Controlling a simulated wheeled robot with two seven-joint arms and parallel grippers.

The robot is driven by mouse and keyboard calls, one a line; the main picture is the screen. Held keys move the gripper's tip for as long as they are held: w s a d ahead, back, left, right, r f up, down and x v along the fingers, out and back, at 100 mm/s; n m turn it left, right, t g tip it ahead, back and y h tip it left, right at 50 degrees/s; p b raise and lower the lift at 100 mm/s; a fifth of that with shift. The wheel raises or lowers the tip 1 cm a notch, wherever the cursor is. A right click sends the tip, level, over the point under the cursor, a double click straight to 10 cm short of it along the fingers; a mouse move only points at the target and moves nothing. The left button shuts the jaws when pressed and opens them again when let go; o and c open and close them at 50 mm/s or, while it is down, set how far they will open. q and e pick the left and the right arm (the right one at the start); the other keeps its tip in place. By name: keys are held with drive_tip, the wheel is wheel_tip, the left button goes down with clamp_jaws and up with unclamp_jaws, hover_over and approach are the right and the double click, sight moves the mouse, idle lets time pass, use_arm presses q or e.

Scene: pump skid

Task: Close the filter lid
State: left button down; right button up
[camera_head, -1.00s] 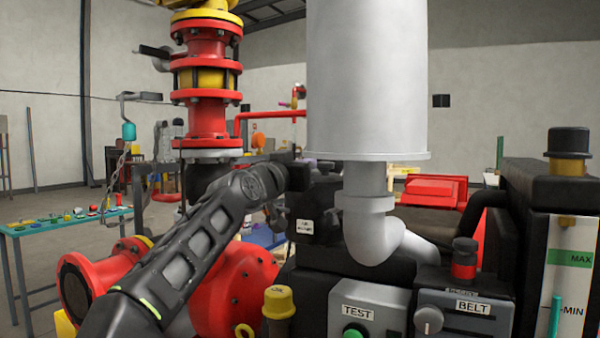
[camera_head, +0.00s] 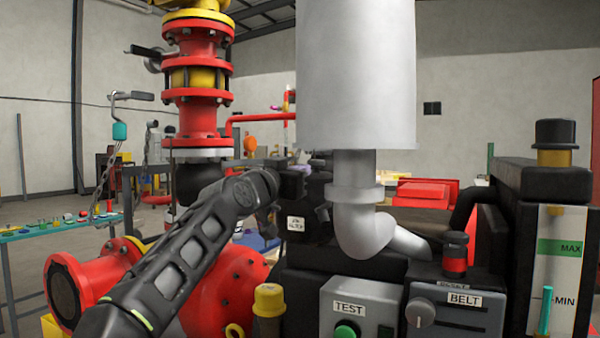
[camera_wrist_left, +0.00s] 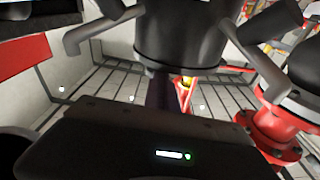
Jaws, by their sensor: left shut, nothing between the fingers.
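The black filter housing (camera_head: 308,228) with a small white label stands left of the grey pipe elbow in the head view. My left forearm reaches up to it from the lower left. My left gripper (camera_head: 296,186) is at the housing's upper part, dark against dark, and is shut with nothing held. Its fingertips are hard to make out, and I cannot tell whether it touches the lid. In the left wrist view a round black body (camera_wrist_left: 185,35) with a rim fills the top centre. The lid's exact angle is not clear. My right gripper is not in view.
A large grey cylinder (camera_head: 355,75) and its pipe elbow (camera_head: 362,228) stand close on the right. A red flanged valve stack (camera_head: 197,110) rises behind my forearm. TEST (camera_head: 362,312) and BELT (camera_head: 455,308) panels sit in front. A teal table (camera_head: 60,232) is at far left.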

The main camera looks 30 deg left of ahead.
use_arm(q)
wheel_tip(320, 180, up, 4)
drive_tip(key=s+p, duration=0.1)
drive_tip(key=p, duration=0.3)
drive_tip(key=s+f+b, duration=0.1)
drive_tip(key=s+b, duration=0.4)
drive_tip(key=s, duration=0.5)
drive_tip(key=shift+s+d+f, duration=0.15)
drive_tip(key=shift+d+f, duration=0.15)
drive_tip(key=shift+d, duration=0.05)
drive_tip(key=shift+r, duration=0.1)
